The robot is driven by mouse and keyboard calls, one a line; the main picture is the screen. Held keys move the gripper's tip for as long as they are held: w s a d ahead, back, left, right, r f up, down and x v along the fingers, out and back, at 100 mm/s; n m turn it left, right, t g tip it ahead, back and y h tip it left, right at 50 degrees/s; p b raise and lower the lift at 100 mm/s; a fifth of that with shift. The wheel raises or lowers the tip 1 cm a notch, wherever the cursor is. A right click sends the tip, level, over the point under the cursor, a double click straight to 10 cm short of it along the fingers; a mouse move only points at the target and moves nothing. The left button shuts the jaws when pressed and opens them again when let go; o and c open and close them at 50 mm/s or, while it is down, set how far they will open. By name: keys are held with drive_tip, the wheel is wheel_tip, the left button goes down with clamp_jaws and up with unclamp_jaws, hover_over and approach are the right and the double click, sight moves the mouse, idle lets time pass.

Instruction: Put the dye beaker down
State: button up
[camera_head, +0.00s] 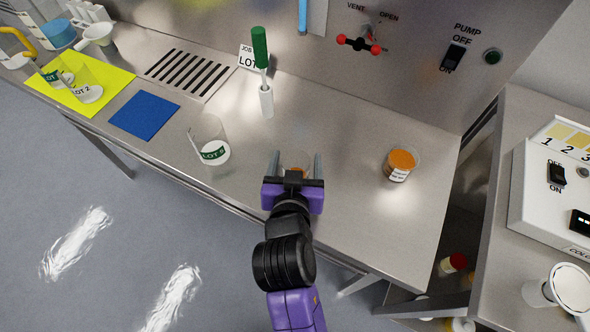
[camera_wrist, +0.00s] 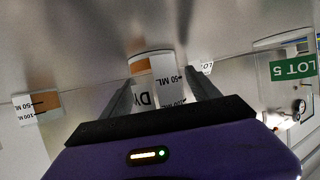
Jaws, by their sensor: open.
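The dye beaker (camera_wrist: 146,66) is clear glass with orange contents and a white label reading "DY" and "50 ML". In the wrist view it stands between the two fingers of my gripper (camera_wrist: 160,95). In the head view my gripper (camera_head: 297,165) is over the front part of the steel bench (camera_head: 345,215), fingers apart on either side of the beaker. My gripper hides most of the beaker there; a little orange shows between the fingers. The beaker looks upright at bench level, but its base is hidden, so contact with the bench cannot be seen.
Another orange-filled beaker (camera_head: 401,165) stands to the right. A LOT 5 beaker (camera_head: 214,152) stands left, near a blue mat (camera_head: 144,115) and a yellow mat (camera_head: 112,78) with beakers. A green-handled tool (camera_head: 261,50) stands in a white holder behind. Bench between is clear.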

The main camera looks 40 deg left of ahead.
drive_tip(key=b+v, duration=0.1)
drive_tip(key=v, duration=1.1)
drive_tip(key=shift+f, duration=0.1)
drive_tip(key=shift+a+r+y, duration=0.15)
drive_tip(key=shift+r+y, duration=0.15)
drive_tip(key=shift+r, duration=0.05)
wheel_tip(320, 180, up, 4)
drive_tip(key=d+t+y, duration=0.1)
drive_tip(key=t+y, duration=0.1)
drive_tip(key=s+d+f+m+t+h, duration=0.1)
drive_tip(key=s+d+m+t+h, duration=0.1)
drive_tip(key=d, duration=0.8)
drive_tip(key=s+d+m+t+h, duration=0.1)
drive_tip(key=d+t, duration=0.1)
drive_tip(key=d, duration=0.8)
drive_tip(key=s+d+f+m+g+h, duration=0.1)
drive_tip(key=s+d+f+m+h, duration=0.1)
drive_tip(key=s+d, duration=0.4)
drive_tip(key=s+d+f+m+g+h, duration=0.1)
drive_tip(key=s+d+h, duration=0.4)
drive_tip(key=d, duration=0.5)
drive_tip(key=shift+s+f+m, duration=0.45)
drive_tip(key=shift+f+m, duration=0.15)
drive_tip(key=shift+f, duration=0.05)
